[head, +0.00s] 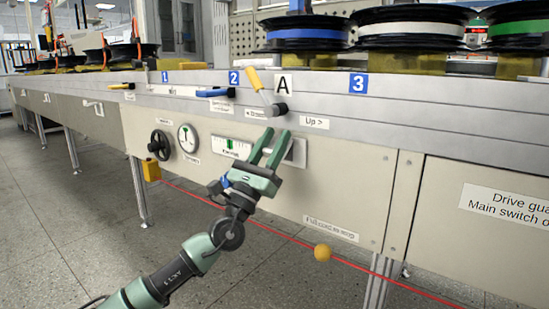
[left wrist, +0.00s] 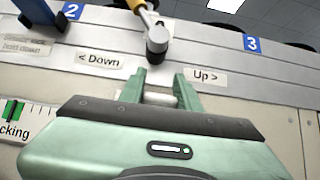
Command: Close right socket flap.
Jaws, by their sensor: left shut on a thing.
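My left gripper (head: 275,133) reaches up to the front panel of the long machine, just below the yellow-handled lever. Its green fingers stand a little apart, shut on a small pale piece (left wrist: 160,98) that shows between them in the left wrist view. I cannot tell whether this piece is a socket flap. A grey plate (head: 298,152) sits on the panel just right of the fingers, partly hidden by them. No socket is clearly visible. My right gripper is not in view.
The yellow lever (head: 255,79) with a dark knob (head: 279,110) juts out close above the fingers. A blue handle (head: 215,92), a black handwheel (head: 159,145) and a gauge (head: 188,138) are to the left.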

